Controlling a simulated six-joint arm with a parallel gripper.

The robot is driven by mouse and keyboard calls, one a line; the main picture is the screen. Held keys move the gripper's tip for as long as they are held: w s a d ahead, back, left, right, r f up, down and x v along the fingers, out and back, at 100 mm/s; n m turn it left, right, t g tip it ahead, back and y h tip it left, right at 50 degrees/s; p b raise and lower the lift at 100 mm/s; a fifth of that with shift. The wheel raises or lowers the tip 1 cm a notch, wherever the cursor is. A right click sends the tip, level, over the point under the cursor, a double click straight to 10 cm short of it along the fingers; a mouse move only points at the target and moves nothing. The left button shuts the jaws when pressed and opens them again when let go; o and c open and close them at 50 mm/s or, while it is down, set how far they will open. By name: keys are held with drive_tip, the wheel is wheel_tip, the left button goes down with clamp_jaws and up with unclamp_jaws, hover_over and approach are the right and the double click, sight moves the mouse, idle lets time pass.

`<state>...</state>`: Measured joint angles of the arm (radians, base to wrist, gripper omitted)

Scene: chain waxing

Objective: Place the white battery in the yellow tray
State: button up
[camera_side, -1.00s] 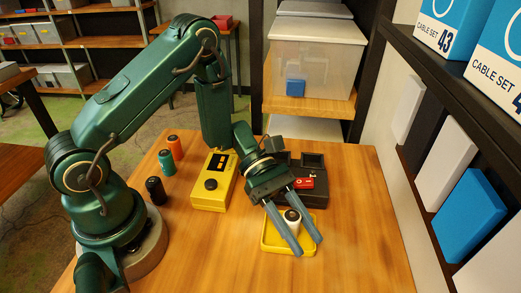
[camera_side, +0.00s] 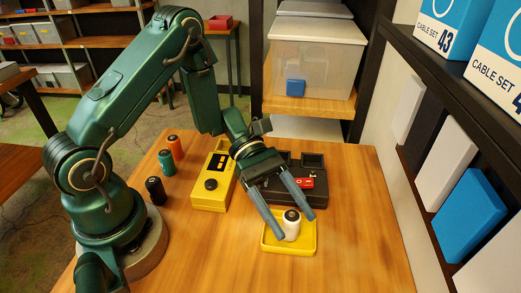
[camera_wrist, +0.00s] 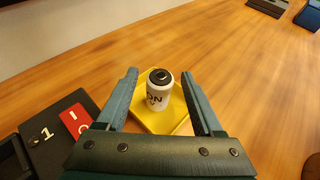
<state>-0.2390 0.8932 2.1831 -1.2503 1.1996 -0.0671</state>
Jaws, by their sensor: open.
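The white battery (camera_side: 291,226) with a black top stands upright in the yellow tray (camera_side: 306,247). In the wrist view the battery (camera_wrist: 158,97) stands inside the tray (camera_wrist: 178,114), between and beyond my fingers. My gripper (camera_side: 296,224) is open, with its two fingers spread apart. In the wrist view a gap shows between the battery and each finger of my gripper (camera_wrist: 160,76). Nothing is held.
A yellow device with a black knob (camera_side: 210,190) stands left of the tray. A black box with a red switch (camera_side: 318,195) is behind it. Orange (camera_side: 174,147), green (camera_side: 166,162) and black (camera_side: 156,190) batteries stand at left. The table's right side is clear.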

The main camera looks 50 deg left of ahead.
drive_tip(key=v, duration=0.7)
drive_tip(key=shift+a, duration=0.15)
drive_tip(key=shift+a+r, duration=0.35)
drive_tip(key=shift+a, duration=0.05)
drive_tip(key=shift+s+r+m+y, duration=0.2)
drive_tip(key=shift+r+m+y, duration=0.1)
drive_tip(key=shift+m, duration=0.2)
drive_tip(key=s+a+r+m+t+y, duration=0.3)
drive_tip(key=s+r+m+t+y, duration=0.3)
drive_tip(key=s+r+m+y, duration=0.3)
drive_tip(key=m+y, duration=0.4)
drive_tip(key=m, duration=0.3)
drive_tip(key=shift+s, duration=0.1)
